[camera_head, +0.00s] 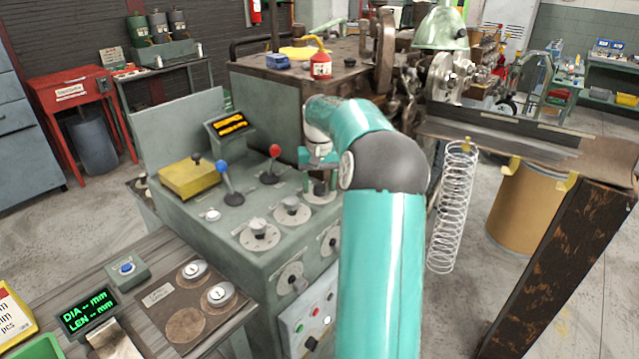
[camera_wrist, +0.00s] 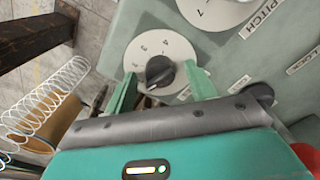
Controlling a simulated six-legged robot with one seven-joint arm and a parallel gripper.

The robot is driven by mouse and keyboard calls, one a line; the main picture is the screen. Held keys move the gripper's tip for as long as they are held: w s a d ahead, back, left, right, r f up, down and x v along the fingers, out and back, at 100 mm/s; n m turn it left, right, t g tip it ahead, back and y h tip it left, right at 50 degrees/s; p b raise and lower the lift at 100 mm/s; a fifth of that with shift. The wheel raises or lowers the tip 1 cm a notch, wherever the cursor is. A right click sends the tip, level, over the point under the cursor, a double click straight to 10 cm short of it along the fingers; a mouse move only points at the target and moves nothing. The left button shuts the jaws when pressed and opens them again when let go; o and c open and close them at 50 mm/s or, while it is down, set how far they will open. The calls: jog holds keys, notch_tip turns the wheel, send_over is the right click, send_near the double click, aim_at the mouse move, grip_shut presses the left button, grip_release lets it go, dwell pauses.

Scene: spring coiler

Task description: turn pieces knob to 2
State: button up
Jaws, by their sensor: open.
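A black knob (camera_wrist: 160,72) on a round white dial (camera_wrist: 150,48) is in the wrist view, with small numerals around its edge. It is likely the pieces knob, but its own label is hidden. I cannot tell which number it points to. My gripper (camera_wrist: 160,76) is open, its two green fingers on either side of the knob; I cannot tell if they touch it. In the head view my gripper (camera_head: 318,172) reaches down at this dial (camera_head: 320,194) near the back right corner of the grey control panel.
Two neighbouring dials (camera_head: 292,209) (camera_head: 260,235) lie nearer on the panel. A red-topped lever (camera_head: 273,165) and a blue-topped lever (camera_head: 226,180) stand to the left. A hanging wire spring (camera_head: 452,205) and a brown drum (camera_head: 525,205) are to the right.

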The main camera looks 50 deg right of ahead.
jog(key=c, duration=1)
jog(key=shift+m, duration=0.4)
jog(key=m, duration=0.3)
jog(key=shift+m, duration=0.3)
jog(key=shift+r+m, duration=0.1)
jog(key=shift+m, duration=2.1)
jog(key=o, duration=1)
